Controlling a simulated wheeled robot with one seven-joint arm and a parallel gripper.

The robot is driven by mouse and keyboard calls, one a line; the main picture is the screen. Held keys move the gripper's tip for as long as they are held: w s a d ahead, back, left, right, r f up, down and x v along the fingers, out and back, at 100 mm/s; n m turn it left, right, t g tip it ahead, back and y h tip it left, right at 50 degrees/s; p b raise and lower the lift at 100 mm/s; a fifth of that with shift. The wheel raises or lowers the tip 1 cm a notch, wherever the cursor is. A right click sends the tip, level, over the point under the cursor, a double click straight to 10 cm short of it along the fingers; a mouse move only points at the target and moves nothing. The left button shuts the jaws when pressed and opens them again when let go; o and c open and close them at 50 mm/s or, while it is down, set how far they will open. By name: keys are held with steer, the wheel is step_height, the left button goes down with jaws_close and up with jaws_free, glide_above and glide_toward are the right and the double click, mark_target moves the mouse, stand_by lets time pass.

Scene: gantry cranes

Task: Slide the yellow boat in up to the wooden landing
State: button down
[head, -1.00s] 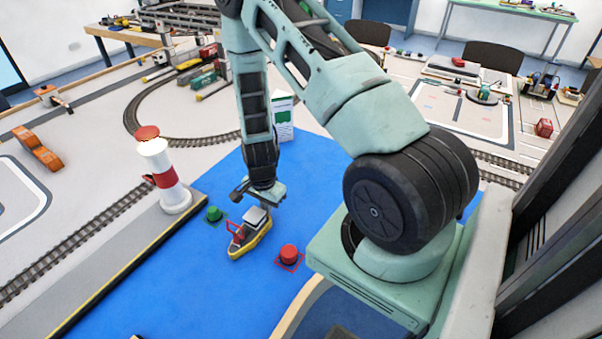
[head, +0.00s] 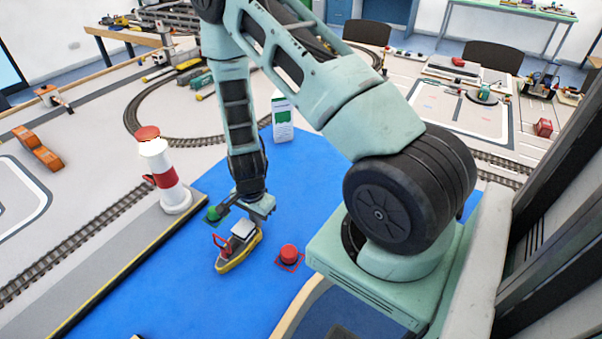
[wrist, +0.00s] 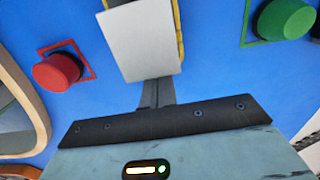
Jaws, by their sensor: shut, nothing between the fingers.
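The yellow boat (head: 238,262) floats upright on the blue water sheet, with a grey-white cabin and a red frame at its bow, which points toward the lower left. My gripper (head: 250,212) is shut, low behind the boat's stern. In the wrist view, the shut fingers (wrist: 156,94) reach the edge of the pale cabin roof (wrist: 138,40); whether they touch the boat is unclear. Yellow hull shows along the roof's right side. A small tan piece (head: 137,337) at the bottom edge of the head view may be the wooden landing; most of it is cut off.
A green buoy (head: 212,214) stands left of the boat and a red buoy (head: 289,252) right. A quay with a yellow-black edge (head: 110,283) and a red-white lighthouse (head: 166,180) border the left. A curved wooden rim (head: 300,305) lies lower right. Water below the boat is open.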

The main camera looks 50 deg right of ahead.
mark_target(226, 254)
steer(key=shift+s+a+p, duration=0.2)
steer(key=shift+a+p, duration=0.05)
steer(key=shift+a, duration=1.8)
steer(key=shift+s+a+p, duration=0.15)
steer(key=shift+a+p, duration=0.1)
steer(key=shift+a, duration=1.8)
steer(key=shift+s+a+p, duration=0.2)
steer(key=shift+a+p, duration=0.05)
steer(key=shift+a, duration=1.8)
steer(key=shift+s+a+p, duration=0.2)
steer(key=shift+a+p, duration=0.35)
steer(key=shift+a, duration=1.55)
steer(key=shift+s+a+p, duration=0.15)
steer(key=shift+a+p, duration=0.4)
steer(key=shift+a, duration=1.55)
steer(key=shift+d+r, duration=0.1)
steer(key=shift+d, duration=0.05)
steer(key=shift+d+r, duration=0.2)
steer(key=shift+d, duration=0.2)
step_height(226, 254, up, 10)
steer(key=p, duration=0.8)
steer(key=shift+f, duration=0.1)
